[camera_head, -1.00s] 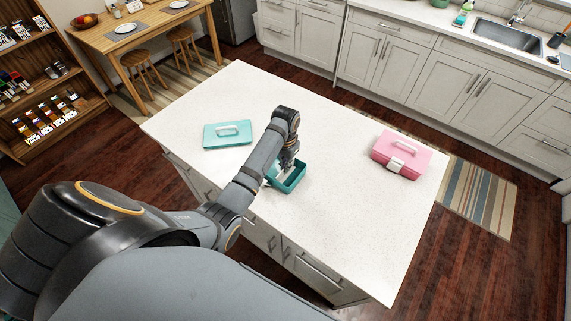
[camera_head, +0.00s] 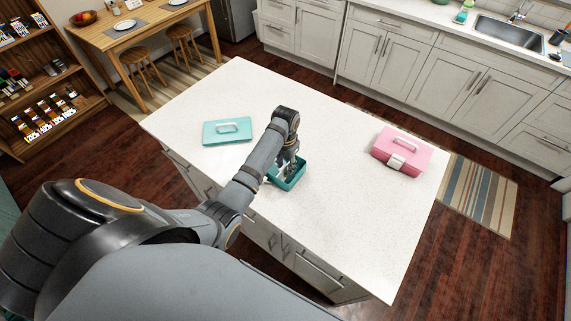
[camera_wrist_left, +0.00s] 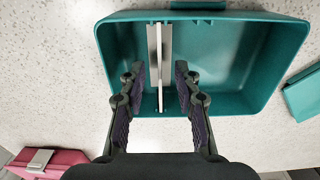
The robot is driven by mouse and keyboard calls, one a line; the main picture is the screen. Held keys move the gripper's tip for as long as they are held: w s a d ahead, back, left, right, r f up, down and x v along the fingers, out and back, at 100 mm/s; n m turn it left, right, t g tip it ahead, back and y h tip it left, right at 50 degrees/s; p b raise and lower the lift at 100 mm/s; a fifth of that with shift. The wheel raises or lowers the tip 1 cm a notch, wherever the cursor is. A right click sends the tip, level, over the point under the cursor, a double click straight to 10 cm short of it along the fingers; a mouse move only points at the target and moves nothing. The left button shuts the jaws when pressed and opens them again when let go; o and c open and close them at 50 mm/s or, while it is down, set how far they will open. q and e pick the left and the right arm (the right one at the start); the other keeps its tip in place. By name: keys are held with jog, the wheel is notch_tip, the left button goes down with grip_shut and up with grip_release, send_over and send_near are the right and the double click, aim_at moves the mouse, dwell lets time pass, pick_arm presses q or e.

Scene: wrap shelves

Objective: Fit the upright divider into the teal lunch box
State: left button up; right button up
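The open teal lunch box (camera_head: 299,177) sits on the white island top, partly hidden by my left arm in the head view. It also fills the upper part of the left wrist view (camera_wrist_left: 235,100). The thin pale divider (camera_wrist_left: 154,48) stands upright inside the box, running from the far wall toward the near wall, left of the box's middle. My left gripper (camera_wrist_left: 160,78) reaches down over the box with its fingers on either side of the divider. Gaps show between the fingers and the divider. My right gripper is not in view.
The teal lid (camera_head: 228,132) with a pale handle lies flat left of the box. A closed pink box (camera_head: 402,153) stands to the right. The island top (camera_head: 330,130) is clear between them. Its near edge runs close to the lunch box.

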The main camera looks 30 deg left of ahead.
pick_arm(q)
notch_tip(320, 180, up, 8)
jog(key=shift+f, duration=0.25)
dwell(0.8)
